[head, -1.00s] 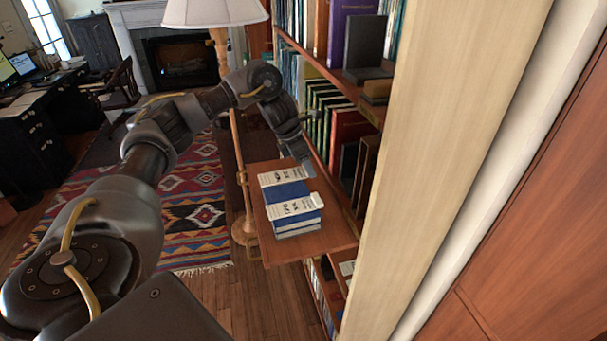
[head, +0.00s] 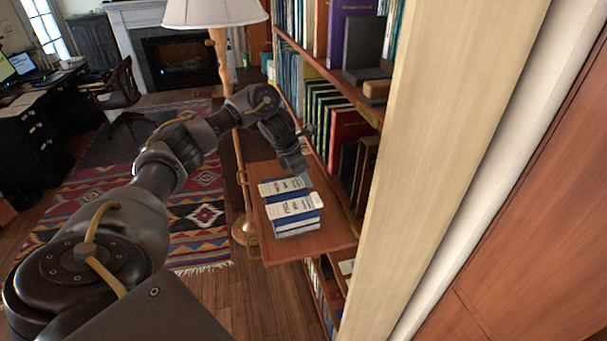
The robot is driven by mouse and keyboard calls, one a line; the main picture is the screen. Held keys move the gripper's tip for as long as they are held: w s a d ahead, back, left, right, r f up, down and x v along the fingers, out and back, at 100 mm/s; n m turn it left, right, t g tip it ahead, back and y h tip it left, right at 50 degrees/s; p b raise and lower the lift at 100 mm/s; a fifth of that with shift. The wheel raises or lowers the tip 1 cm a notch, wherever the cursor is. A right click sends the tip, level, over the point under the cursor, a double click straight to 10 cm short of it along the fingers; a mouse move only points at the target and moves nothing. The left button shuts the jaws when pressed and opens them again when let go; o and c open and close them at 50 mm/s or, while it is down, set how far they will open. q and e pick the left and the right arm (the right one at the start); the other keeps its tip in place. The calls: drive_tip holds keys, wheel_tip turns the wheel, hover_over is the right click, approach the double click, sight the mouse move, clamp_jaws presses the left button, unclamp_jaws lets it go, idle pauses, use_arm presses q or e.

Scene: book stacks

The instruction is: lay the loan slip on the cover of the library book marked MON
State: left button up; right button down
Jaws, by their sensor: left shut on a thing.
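A blue library book (head: 298,226) with a white printed band lies on a pull-out wooden shelf; I cannot read its mark at this size. A white printed strip, apparently the loan slip (head: 280,187), is over the far part of the cover, with a thin line of blue between it and the band. My left gripper (head: 302,178) points down at the strip's right end and is shut on it. I cannot tell whether the strip touches the cover. A small white block (head: 316,201) sits at the book's right edge. My right gripper is out of view.
The pull-out shelf (head: 330,236) has bare wood in front and to the right of the book. A bookcase with rows of books (head: 345,128) stands close on the right. A lamp (head: 213,14) stands behind my left arm.

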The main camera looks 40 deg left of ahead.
sight(289, 184)
use_arm(q)
drive_tip(key=shift+f, duration=0.1)
drive_tip(key=shift+f, duration=0.15)
drive_tip(key=o, duration=0.9)
drive_tip(key=shift+r, duration=0.4)
drive_tip(key=p+v, duration=0.1)
drive_tip(key=v, duration=1)
drive_tip(key=shift+s+a+r, duration=0.1)
drive_tip(key=shift+r, duration=0.25)
